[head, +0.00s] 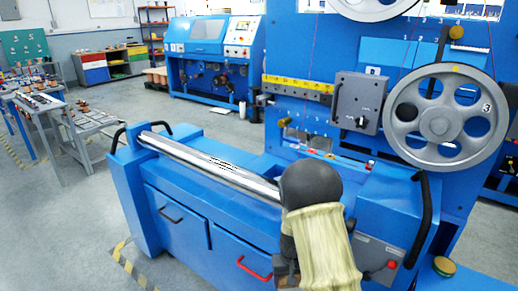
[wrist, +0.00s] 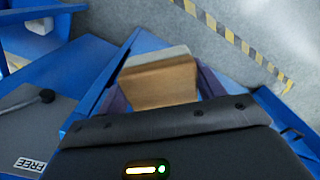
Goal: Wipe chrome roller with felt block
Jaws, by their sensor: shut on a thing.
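The chrome roller (head: 205,160) lies slantwise along the top of the blue machine in the head view. My arm covers its right end. My gripper (wrist: 160,84) is shut on the felt block (wrist: 158,88), a tan block with a paler top layer, in the wrist view. Dark fingers show on both sides of the block. In the head view my gripper is mostly hidden behind my arm, low at the machine's front right. The roller does not show in the wrist view, and I see no contact between block and roller.
The blue machine (head: 180,207) has drawers with a black and a red handle (head: 252,268). A large spoked pulley (head: 437,117) stands at right. Striped floor tape (wrist: 236,42) shows past the block. A grey panel marked FREE (wrist: 30,128) lies left. Open floor is at left.

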